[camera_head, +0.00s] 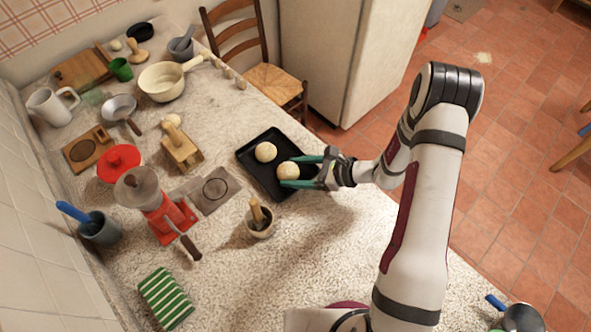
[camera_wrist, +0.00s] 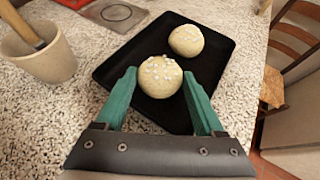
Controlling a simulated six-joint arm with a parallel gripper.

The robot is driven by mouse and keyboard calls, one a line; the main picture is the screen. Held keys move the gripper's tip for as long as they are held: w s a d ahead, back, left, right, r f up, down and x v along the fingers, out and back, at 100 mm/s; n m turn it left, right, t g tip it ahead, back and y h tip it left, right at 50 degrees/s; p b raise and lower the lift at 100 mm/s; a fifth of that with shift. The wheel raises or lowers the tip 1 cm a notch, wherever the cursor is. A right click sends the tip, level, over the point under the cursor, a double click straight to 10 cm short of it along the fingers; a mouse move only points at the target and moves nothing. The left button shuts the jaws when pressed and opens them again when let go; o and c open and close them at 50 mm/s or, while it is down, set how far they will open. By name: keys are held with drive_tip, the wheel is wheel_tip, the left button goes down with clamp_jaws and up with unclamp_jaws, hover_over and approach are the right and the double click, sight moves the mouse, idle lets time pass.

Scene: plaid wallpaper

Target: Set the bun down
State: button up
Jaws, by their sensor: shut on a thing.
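A round pale bun with white bits on top (camera_wrist: 160,77) is between the two green fingers of my gripper (camera_wrist: 160,92), which is shut on it. The same bun (camera_head: 288,170) shows in the head view, over the near right part of a black baking tray (camera_head: 262,184). I cannot tell whether its underside touches the tray (camera_wrist: 217,80). A second, similar bun (camera_head: 265,152) lies on the tray beside it, farther from my gripper in the wrist view (camera_wrist: 186,40). My gripper (camera_head: 300,171) reaches in from the right in the head view.
A mortar with a wooden pestle (camera_head: 259,222) stands left of the tray's near end. A red grinder (camera_head: 160,212), a wooden press (camera_head: 182,152) and a grey square plate (camera_head: 214,190) are farther left. The near counter (camera_head: 290,260) is clear.

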drive_tip(key=shift+f, duration=0.2)
drive_tip(key=o, duration=1.3)
drive_tip(key=shift+o, duration=0.2)
drive_tip(key=shift+r, duration=0.1)
